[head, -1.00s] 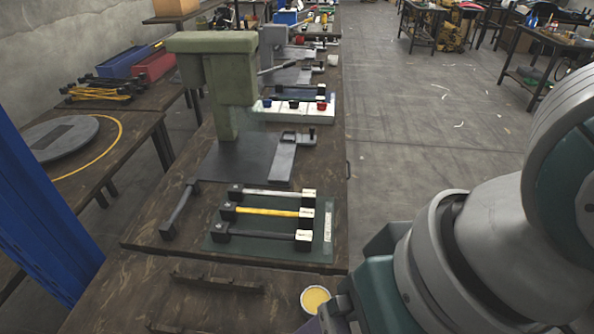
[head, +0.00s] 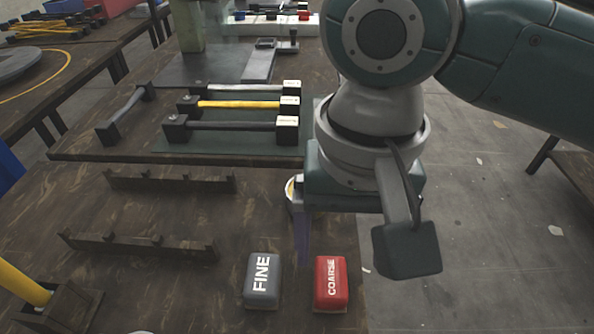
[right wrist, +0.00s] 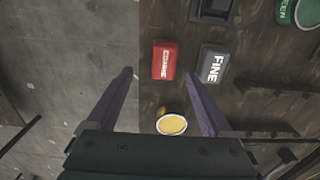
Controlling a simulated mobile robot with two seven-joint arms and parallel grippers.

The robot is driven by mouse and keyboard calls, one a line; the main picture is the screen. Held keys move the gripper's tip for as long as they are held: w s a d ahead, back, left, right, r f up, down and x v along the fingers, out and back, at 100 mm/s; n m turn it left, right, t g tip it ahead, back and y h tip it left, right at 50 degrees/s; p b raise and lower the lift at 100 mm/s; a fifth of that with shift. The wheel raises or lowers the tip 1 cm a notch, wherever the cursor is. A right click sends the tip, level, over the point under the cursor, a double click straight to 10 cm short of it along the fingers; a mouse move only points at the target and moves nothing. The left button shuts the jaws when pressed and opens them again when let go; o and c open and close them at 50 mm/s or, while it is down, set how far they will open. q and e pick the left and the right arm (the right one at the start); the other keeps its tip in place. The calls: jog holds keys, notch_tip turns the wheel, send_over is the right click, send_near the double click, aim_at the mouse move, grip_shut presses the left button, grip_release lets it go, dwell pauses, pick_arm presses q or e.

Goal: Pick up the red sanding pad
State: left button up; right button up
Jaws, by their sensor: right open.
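The red sanding pad (head: 331,283), lettered COARSE, lies on the wooden bench near its right edge in the head view. In the right wrist view the red pad (right wrist: 165,60) shows ahead of the fingertips, roughly between their lines. My right gripper (head: 302,245) is open and empty, its purple fingers pointing down above the bench, apart from the pad. Both fingers show spread in the right wrist view (right wrist: 158,76). One finger is mostly hidden in the head view. My left gripper is out of view.
A grey pad (head: 263,280) lettered FINE lies just left of the red one. A round tin with yellow contents (right wrist: 172,124) stands beneath the gripper. Open floor lies right.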

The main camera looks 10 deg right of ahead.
aim_at(332, 277)
pick_arm(q)
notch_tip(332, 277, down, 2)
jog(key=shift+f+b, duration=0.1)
jog(key=shift+b, duration=0.8)
pick_arm(e)
jog(key=f, duration=0.5)
jog(key=shift+a+f, duration=0.3)
jog(key=shift+a, duration=0.05)
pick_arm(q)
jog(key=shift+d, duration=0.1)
pick_arm(e)
jog(key=shift+f, duration=0.4)
grip_shut()
